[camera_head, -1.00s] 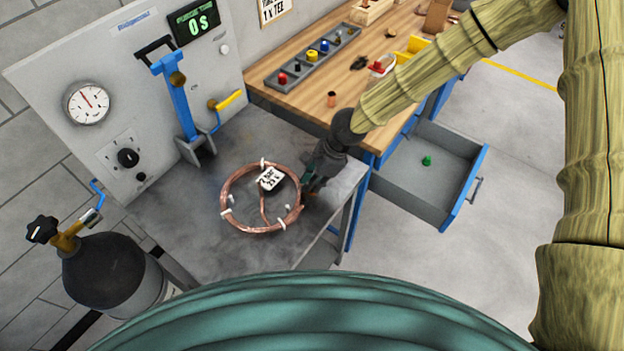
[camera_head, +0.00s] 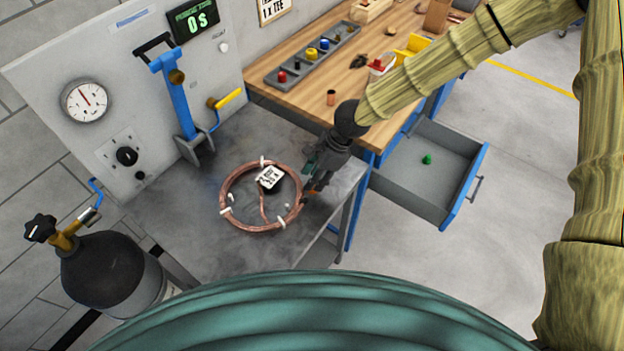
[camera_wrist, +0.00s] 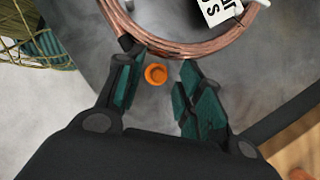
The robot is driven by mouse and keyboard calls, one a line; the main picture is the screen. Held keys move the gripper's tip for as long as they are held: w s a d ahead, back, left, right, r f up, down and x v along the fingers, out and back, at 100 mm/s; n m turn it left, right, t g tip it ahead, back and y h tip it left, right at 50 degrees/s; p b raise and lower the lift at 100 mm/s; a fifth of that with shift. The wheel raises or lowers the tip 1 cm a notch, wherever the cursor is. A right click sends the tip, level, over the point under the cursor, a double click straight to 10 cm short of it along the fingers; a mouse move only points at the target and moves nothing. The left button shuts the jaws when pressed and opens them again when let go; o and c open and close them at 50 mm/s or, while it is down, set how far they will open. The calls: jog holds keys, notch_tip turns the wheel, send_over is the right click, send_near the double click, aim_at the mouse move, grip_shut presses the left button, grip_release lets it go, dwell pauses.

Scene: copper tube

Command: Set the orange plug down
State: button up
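The orange plug (camera_wrist: 155,74) shows in the wrist view between my two green-padded fingers, with a visible gap on each side. My gripper (camera_wrist: 156,66) is open around it and does not touch it there. The plug is seen end-on from above, against the grey metal bench top (camera_head: 200,225). It lies close to the copper tube coil (camera_wrist: 185,50). In the head view my gripper (camera_head: 311,172) is just right of the coil (camera_head: 226,190), and a small orange patch shows below the fingers.
A white tag (camera_head: 270,178) lies on the coil. A blue clamp lever (camera_head: 177,100) stands behind it. The wooden workbench (camera_head: 300,105) holds a grey tray of coloured parts (camera_head: 300,70). An open drawer (camera_head: 410,190) with a green piece is to the right.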

jog(key=b+v, duration=0.2)
jog(key=v, duration=0.8)
jog(key=shift+r, duration=0.15)
